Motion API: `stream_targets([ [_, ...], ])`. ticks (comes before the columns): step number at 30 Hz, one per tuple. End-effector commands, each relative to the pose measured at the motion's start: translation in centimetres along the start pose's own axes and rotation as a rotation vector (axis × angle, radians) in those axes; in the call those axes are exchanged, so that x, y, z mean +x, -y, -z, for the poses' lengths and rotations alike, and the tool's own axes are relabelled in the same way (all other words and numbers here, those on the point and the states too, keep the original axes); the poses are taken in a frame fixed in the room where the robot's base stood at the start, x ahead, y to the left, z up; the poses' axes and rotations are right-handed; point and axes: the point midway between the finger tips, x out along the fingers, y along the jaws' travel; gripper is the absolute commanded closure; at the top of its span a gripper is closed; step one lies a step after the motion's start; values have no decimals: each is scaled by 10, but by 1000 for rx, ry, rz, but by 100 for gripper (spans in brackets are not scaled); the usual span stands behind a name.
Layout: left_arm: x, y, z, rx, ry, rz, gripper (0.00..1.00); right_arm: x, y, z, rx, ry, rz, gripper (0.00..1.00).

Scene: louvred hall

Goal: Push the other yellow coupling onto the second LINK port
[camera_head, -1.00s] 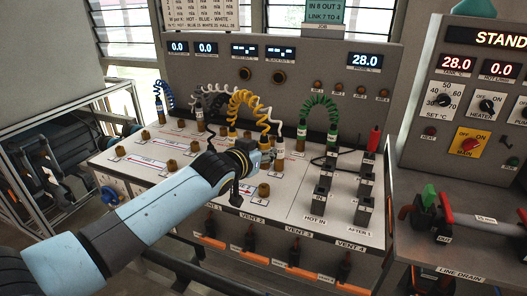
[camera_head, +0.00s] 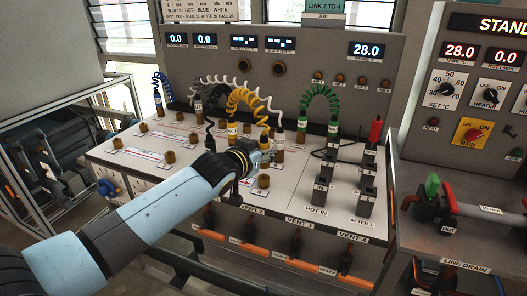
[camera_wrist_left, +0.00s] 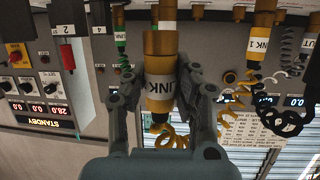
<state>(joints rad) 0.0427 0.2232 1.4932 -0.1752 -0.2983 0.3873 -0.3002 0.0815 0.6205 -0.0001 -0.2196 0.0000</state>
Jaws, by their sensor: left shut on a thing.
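My left gripper (camera_head: 264,153) is shut on a yellow coupling (camera_head: 264,142) over the front middle of the sloping panel. In the left wrist view, which looks upside down, the fingers (camera_wrist_left: 160,105) grip the coupling (camera_wrist_left: 158,88) by its white-banded body. A brass piece lies in line with it, close to a LINK label (camera_wrist_left: 163,14); I cannot tell how far it is seated. A yellow coiled hose (camera_head: 246,98) joins it to the first yellow coupling (camera_head: 232,132), upright on the panel; that one's LINK 1 band shows in the wrist view (camera_wrist_left: 258,45). My right gripper is out of view.
Green-hose couplings (camera_head: 301,130) stand close right of the gripper. Black and blue hose couplings stand to the left. Bare brass ports (camera_head: 263,181) lie nearby. Dark valve blocks (camera_head: 320,190) and a red-topped one (camera_head: 374,135) stand farther right.

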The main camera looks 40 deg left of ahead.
Motion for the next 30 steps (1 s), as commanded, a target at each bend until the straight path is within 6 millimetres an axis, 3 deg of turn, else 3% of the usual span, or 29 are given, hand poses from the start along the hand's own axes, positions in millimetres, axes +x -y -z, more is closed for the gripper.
stream_targets([
  [16, 1, 0, -4, 0, 0, 0, 100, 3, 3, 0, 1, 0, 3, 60],
  [30, 6, -1, -20, 0, 0, 0, 100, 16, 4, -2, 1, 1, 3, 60],
])
